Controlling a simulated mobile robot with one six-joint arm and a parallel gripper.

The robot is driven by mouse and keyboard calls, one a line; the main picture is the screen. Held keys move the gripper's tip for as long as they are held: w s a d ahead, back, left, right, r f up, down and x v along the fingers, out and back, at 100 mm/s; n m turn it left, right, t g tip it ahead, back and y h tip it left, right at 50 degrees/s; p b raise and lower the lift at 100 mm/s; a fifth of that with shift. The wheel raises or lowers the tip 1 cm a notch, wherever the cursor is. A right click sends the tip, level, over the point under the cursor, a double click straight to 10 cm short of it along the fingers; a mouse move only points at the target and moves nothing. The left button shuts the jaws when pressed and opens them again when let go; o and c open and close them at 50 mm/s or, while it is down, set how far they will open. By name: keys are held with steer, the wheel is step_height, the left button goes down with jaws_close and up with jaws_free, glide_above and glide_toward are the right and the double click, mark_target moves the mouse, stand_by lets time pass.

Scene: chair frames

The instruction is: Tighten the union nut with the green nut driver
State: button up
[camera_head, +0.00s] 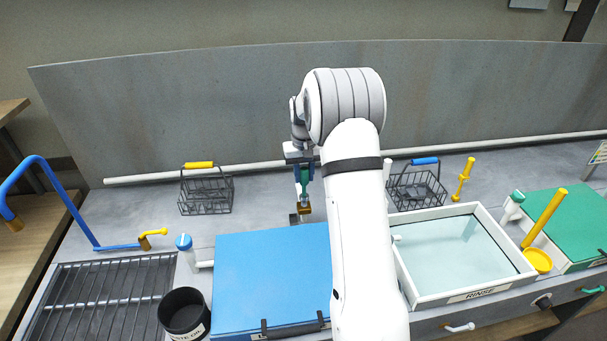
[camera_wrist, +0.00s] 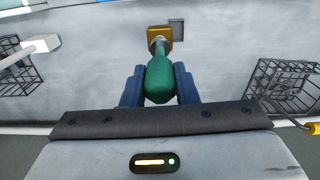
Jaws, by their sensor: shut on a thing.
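My gripper (camera_head: 303,173) is shut on the green nut driver and stands behind the blue lid, near the back wall. In the wrist view its two blue fingers (camera_wrist: 160,88) clasp the sides of the green handle (camera_wrist: 159,78). The driver's grey shaft (camera_wrist: 157,45) points away from me at a brass-coloured block (camera_wrist: 176,33), which I take to be the union nut. The brass part (camera_head: 304,209) also shows below the driver in the head view. The shaft's end overlaps the brass part; whether it is seated on it I cannot tell.
Wire baskets stand left (camera_head: 205,195) and right (camera_head: 417,188) of my arm. A white pipe (camera_head: 140,180) runs along the back. In front are a blue lid (camera_head: 265,275), a rinse basin (camera_head: 470,289), a black pot (camera_head: 184,313) and a grill (camera_head: 95,300).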

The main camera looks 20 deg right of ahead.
steer(key=shift+f, duration=0.2)
steer(key=shift+f+b, duration=0.5)
steer(key=shift+f, duration=0.1)
steer(key=shift+f, duration=0.15)
stand_by(0.5)
steer(key=shift+m, duration=0.4)
steer(key=shift+r+p, duration=1.2)
steer(key=shift+r, duration=1.1)
